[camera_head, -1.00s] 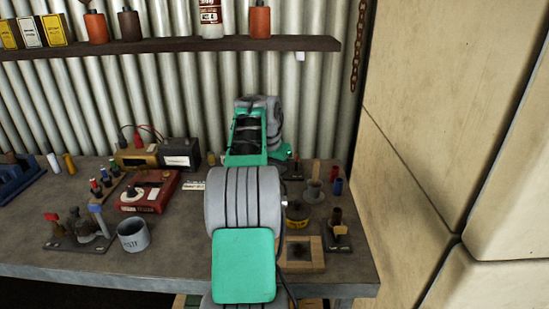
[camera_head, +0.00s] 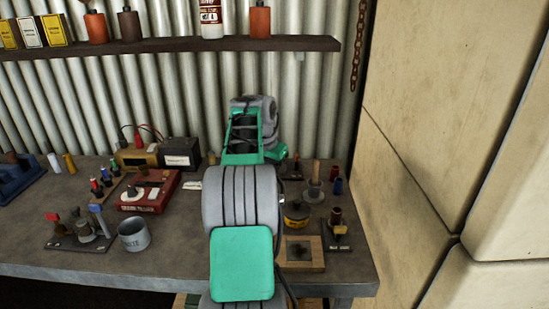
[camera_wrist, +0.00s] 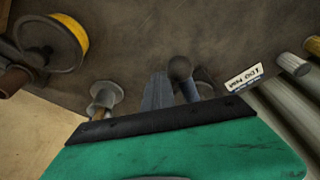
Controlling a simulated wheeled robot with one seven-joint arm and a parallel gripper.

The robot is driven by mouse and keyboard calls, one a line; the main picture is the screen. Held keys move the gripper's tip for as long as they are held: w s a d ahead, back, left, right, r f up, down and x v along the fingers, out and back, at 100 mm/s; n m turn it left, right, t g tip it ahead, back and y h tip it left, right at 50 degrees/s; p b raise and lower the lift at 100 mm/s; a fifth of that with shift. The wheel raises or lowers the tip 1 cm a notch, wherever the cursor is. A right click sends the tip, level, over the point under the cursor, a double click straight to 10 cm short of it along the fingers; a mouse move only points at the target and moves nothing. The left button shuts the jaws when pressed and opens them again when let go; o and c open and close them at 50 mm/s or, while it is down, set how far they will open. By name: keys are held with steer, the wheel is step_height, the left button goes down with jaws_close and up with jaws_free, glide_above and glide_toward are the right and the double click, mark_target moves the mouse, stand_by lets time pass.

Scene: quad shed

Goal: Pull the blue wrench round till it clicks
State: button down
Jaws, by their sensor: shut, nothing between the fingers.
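A dark blue shaft with a round grey ball end (camera_wrist: 180,67) stands just beyond the black edge of my gripper (camera_wrist: 165,118) in the wrist view. It may be the blue wrench, but its lower part is hidden and I cannot tell for sure. A blue-grey tapered piece is just left of it. My gripper is shut with nothing in it; its fingertips are not clearly seen. In the head view my arm hides the gripper and the bench spot under it.
A red box (camera_head: 150,190), a grey cup (camera_head: 133,235) and a plate with levers (camera_head: 75,242) lie left. A wall (camera_head: 440,140) closes the right side.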

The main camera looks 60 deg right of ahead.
steer(key=shift+w+a, duration=0.2)
steer(key=shift+w, duration=0.3)
steer(key=shift+w+p, duration=0.1)
steer(key=shift+p, duration=0.25)
steer(key=shift+w+a, duration=0.15)
steer(key=shift+w, duration=0.25)
steer(key=shift+w+p, duration=0.15)
steer(key=shift+p, duration=0.2)
